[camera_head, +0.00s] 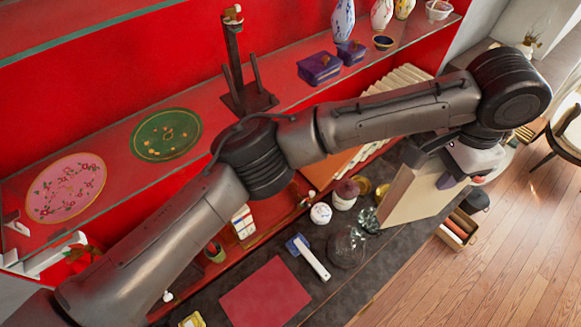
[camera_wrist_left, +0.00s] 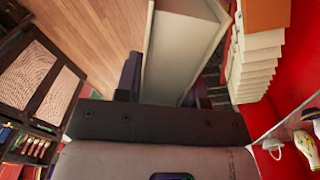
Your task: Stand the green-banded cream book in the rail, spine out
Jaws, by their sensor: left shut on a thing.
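My left gripper (camera_head: 449,176) is shut on a large cream book (camera_head: 412,198), which it holds tilted above the dark counter at the right. In the left wrist view the book (camera_wrist_left: 178,52) stands out between the two dark fingers of the gripper (camera_wrist_left: 163,82). No green band shows on the faces I can see. A row of cream books (camera_head: 408,78) stands on the red shelf behind my arm. These books also show at the right of the wrist view (camera_wrist_left: 256,62). My arm covers part of that row, and I cannot make out the rail. My right gripper is out of view.
Glassware (camera_head: 346,246), a white-handled brush (camera_head: 311,257), small jars and a red mat (camera_head: 265,294) lie on the counter. An open wooden box (camera_head: 458,229) is below the book at the right. Plates, a dark stand (camera_head: 246,95) and purple boxes (camera_head: 320,67) occupy the upper shelf.

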